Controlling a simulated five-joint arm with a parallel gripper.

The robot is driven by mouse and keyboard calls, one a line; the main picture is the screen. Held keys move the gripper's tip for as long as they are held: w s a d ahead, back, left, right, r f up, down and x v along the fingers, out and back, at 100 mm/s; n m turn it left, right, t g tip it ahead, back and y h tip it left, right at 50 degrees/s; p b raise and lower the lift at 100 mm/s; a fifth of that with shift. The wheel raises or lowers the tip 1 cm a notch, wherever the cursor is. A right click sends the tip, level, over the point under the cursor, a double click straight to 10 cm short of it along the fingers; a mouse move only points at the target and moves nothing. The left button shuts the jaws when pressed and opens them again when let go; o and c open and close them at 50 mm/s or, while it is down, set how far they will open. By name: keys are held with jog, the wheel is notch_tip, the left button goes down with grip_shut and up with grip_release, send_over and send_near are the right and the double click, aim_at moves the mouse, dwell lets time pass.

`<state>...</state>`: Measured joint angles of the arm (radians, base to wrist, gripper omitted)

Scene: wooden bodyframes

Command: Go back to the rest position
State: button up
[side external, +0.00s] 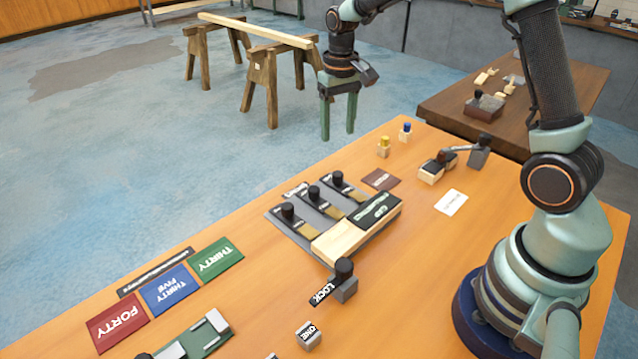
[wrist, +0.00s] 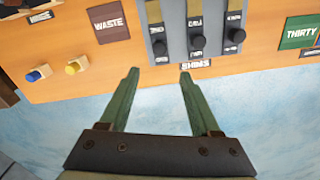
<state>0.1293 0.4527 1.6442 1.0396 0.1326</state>
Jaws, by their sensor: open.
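My gripper (side external: 339,117) hangs with its green fingers pointing down, just past the far edge of the orange worktable (side external: 262,212). In the wrist view my gripper (wrist: 158,72) has its two fingers spread apart, with nothing between them. It is open and empty. The fingertips show near the table edge, close to a grey shim holder with several black knobs (wrist: 197,44). In the side view this holder (side external: 290,214) stands on the table, below and left of the gripper.
Blue-topped (side external: 405,131) and yellow-topped (side external: 384,146) pegs stand near the far edge. FORTY (side external: 117,322), THIRTY FIVE (side external: 169,289) and THIRTY (side external: 215,259) pads lie at left. A black-knobbed LOCK piece (side external: 344,283) stands in front. Sawhorses (side external: 262,85) carry a beam behind.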

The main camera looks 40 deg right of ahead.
jog(key=shift+r, duration=0.1)
jog(key=s+a+r+n+t, duration=0.1)
jog(key=s+a+r+t, duration=0.1)
jog(key=s+r, duration=0.3)
jog(key=s+a+r+n+t, duration=0.2)
jog(key=s+r, duration=0.3)
jog(key=s, duration=0.6)
jog(key=shift+a+r+t, duration=0.35)
jog(key=shift+a+t, duration=0.45)
jog(key=shift+a, duration=0.1)
